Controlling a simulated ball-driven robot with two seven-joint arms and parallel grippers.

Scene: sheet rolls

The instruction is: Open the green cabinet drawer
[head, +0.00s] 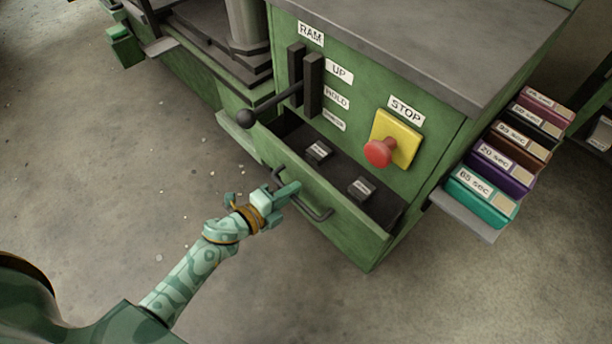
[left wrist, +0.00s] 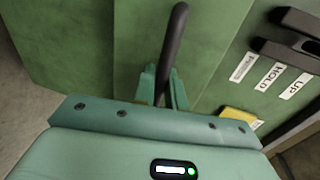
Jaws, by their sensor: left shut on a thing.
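The green cabinet (head: 440,125) has a green drawer (head: 345,215) low in its front. The drawer stands partly open, with its dark inside showing. Two small labelled dark blocks (head: 318,151) (head: 361,187) lie in it. A dark bar handle (head: 318,213) is fixed across the drawer front. My left gripper (head: 283,195) is at the left part of the handle. In the left wrist view the handle (left wrist: 173,45) runs between the fingers (left wrist: 163,90), which are shut on it. My right gripper is in neither view.
Above the drawer are a ball-ended lever (head: 270,104) marked RAM and a red STOP button (head: 380,152) on a yellow plate. A rack of several coloured labelled boxes (head: 484,194) stands at the right. The floor (head: 120,190) before the drawer is mostly clear, with small pale bits.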

